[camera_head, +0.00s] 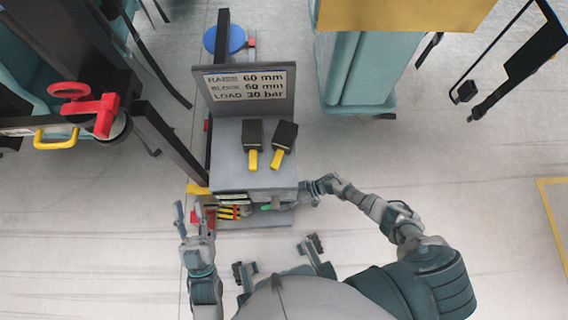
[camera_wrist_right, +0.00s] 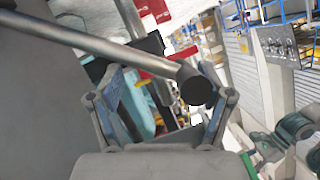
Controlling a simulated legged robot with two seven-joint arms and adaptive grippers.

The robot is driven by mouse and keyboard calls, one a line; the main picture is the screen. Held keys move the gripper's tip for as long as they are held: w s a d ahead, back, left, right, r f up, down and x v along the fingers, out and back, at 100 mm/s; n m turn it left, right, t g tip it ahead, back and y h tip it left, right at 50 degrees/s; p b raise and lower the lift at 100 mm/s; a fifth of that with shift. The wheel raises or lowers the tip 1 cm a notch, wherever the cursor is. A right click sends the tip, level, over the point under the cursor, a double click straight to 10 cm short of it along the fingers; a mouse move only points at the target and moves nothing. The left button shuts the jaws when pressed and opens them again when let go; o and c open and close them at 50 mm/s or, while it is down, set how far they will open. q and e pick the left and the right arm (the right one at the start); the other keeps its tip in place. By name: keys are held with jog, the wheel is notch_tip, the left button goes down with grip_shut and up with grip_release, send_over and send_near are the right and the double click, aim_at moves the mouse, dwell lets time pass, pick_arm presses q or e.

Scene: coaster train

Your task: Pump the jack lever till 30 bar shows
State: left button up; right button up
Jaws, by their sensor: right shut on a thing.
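A grey lever bar (camera_wrist_right: 110,42) with a dark round end (camera_wrist_right: 196,88) runs between the fingers of my right gripper (camera_wrist_right: 163,98) in the right wrist view. The gripper is shut on it. In the head view my right gripper (camera_head: 312,188) is at the right side of a grey cart (camera_head: 225,179); the lever cannot be made out there. A sign (camera_head: 249,86) on the cart reads raise 60 mm, block 60 mm, load 30 bar. My left gripper (camera_head: 193,216) is open and empty, near the cart's front left corner.
Two black blocks with yellow handles (camera_head: 253,160) (camera_head: 277,158) lie on the cart top. A red clamp-like part (camera_head: 104,115) and dark posts stand at the left. Teal structures (camera_head: 360,70) stand behind at the right. The floor (camera_head: 470,190) at the right is clear.

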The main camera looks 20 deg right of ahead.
jog(key=shift+w+d+r, duration=0.1)
jog(key=shift+w+r, duration=0.7)
jog(key=shift+w, duration=0.25)
jog(key=shift+c, duration=0.6)
jog(key=shift+o, duration=0.3)
jog(key=o, duration=1.5)
jog(key=shift+o, duration=0.9)
jog(key=shift+w+f, duration=0.1)
jog(key=shift+f, duration=0.15)
jog(key=v, duration=1.1)
jog(key=shift+d, duration=0.35)
